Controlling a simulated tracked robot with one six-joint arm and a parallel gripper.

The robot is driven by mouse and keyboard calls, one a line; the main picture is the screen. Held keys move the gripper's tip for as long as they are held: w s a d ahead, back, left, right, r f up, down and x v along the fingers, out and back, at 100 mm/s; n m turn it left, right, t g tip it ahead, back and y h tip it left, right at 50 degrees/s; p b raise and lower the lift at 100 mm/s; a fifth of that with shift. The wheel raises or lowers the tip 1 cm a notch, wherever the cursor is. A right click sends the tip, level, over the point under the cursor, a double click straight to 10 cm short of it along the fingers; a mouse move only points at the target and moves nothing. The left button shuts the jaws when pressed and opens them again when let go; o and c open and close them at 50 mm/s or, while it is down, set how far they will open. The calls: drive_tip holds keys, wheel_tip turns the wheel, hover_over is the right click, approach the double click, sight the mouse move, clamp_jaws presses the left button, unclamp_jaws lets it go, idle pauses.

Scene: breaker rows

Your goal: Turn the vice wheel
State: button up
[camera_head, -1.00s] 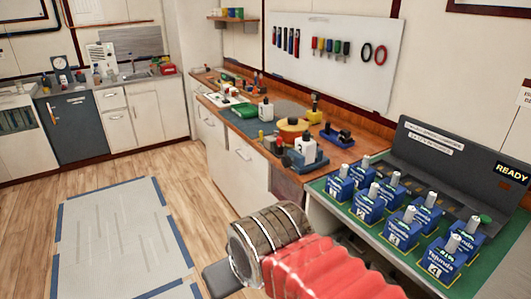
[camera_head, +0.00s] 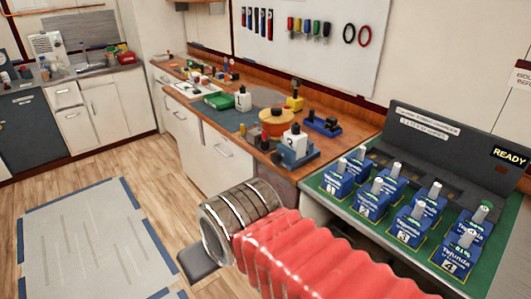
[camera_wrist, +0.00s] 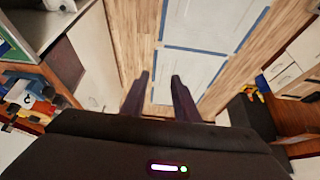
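I cannot make out a vice wheel for certain in either view. A blue tool with a dark handle (camera_head: 322,125) stands on the wooden workbench (camera_head: 350,137), too small to identify. A blue-and-white device with a black top (camera_head: 295,147) stands nearer, at the bench's front corner. My arm, with its red ribbed sleeve, reaches across the lower middle of the head view and hides part of the bench front. In the wrist view my gripper (camera_wrist: 160,78) has its two dark fingers apart, with only floor visible between them. Nothing is held.
A green-topped table (camera_head: 318,185) with several blue breaker blocks (camera_head: 408,228) and a grey console marked READY (camera_head: 455,150) stands at right. Cabinets (camera_head: 215,150) line the bench front. A taped floor mat (camera_head: 85,240) lies at left on open floor.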

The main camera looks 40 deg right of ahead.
idle(0.3)
drive_tip(key=w+m+y, duration=0.6)
drive_tip(key=w+m, duration=0.5)
drive_tip(key=w, duration=0.3)
drive_tip(key=w+d+m+t+y, duration=0.2)
drive_tip(key=w+d+m+t, duration=0.2)
drive_tip(key=w+d+m, duration=0.65)
drive_tip(key=m+t+h, duration=0.8)
drive_tip(key=m, duration=0.6)
hover_over(276, 158)
drive_tip(key=s+d, duration=0.2)
wheel_tip(276, 158, down, 6)
drive_tip(key=shift+s+a+f, duration=0.1)
drive_tip(key=shift+a, duration=0.15)
drive_tip(key=shift+f, duration=0.1)
